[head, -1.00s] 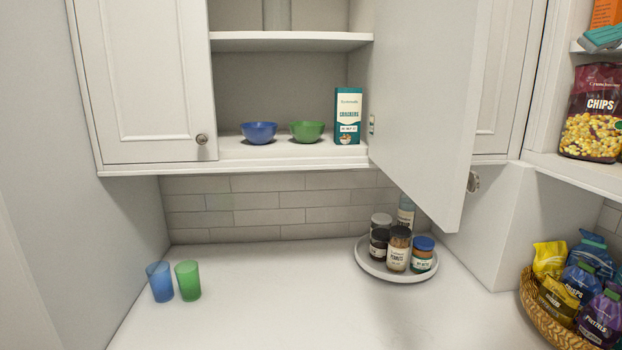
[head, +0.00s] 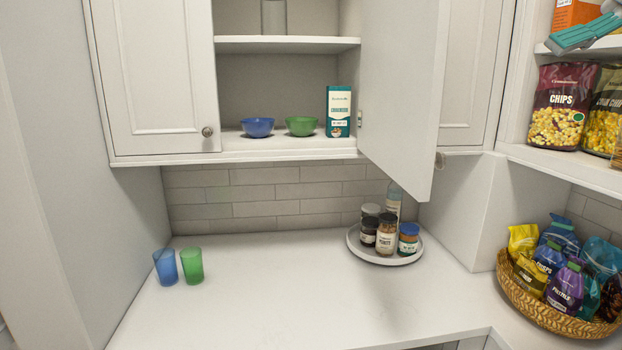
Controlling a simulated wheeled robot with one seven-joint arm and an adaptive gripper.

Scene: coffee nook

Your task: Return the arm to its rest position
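The upper cabinet's right door (head: 401,90) stands open, swung out toward me. On the cabinet's lower shelf (head: 236,151) sit a blue bowl (head: 257,127), a green bowl (head: 301,126) and a teal and white box (head: 338,111), side by side. A blue cup (head: 166,267) and a green cup (head: 192,265) stand upright on the counter at the left.
A round tray (head: 357,249) with several jars and a bottle stands at the back right of the counter (head: 240,305). A wicker basket (head: 527,307) of snack bags is at the right. Chip bags (head: 560,105) stand on a side shelf. The counter's middle is clear.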

